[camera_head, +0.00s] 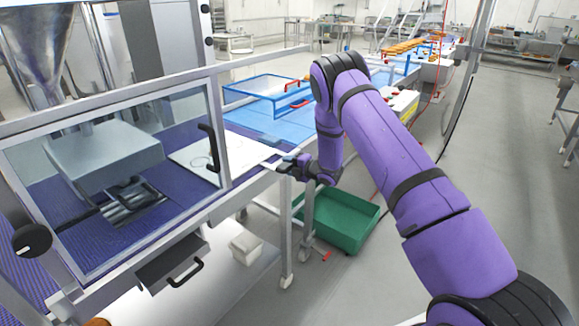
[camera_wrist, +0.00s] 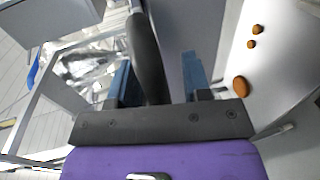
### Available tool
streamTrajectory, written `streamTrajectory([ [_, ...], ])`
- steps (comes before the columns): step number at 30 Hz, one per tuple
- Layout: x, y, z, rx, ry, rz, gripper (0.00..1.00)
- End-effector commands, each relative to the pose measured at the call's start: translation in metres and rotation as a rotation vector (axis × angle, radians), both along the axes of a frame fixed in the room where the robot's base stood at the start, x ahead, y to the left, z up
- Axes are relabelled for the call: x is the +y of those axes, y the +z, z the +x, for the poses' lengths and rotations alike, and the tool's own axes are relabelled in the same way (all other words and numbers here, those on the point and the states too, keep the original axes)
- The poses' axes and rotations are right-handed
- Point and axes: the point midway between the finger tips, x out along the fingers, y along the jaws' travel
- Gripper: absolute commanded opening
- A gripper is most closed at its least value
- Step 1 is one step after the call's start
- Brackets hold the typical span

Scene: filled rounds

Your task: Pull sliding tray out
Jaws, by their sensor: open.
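A grey tray (camera_head: 160,268) with a black bar handle (camera_head: 185,273) hangs under the machine's bench at the lower left in the head view. It looks pushed in. My gripper (camera_head: 284,161) is right of the machine, above and to the right of the tray, apart from its handle. In the wrist view my gripper (camera_wrist: 157,60) has its two blue fingers spread. A thick black bar (camera_wrist: 146,45) shows between them; I cannot tell its depth or which handle it is.
A clear machine door (camera_head: 120,165) with a black upright handle (camera_head: 210,148) stands left of my gripper. A green bin (camera_head: 340,222) and a white tub (camera_head: 246,248) are below. Orange rounds (camera_wrist: 239,87) lie on a white surface in the wrist view.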

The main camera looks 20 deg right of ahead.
Motion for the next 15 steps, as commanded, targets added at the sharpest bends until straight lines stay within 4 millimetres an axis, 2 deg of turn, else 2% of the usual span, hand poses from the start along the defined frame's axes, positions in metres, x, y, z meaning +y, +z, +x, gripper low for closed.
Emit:
streamTrajectory([
  [5,-0.009,0.003,-0.011,0.001,-0.002,0.0,0.44],
  [15,-0.043,0.016,-0.061,0.001,-0.003,0.0,0.44],
])
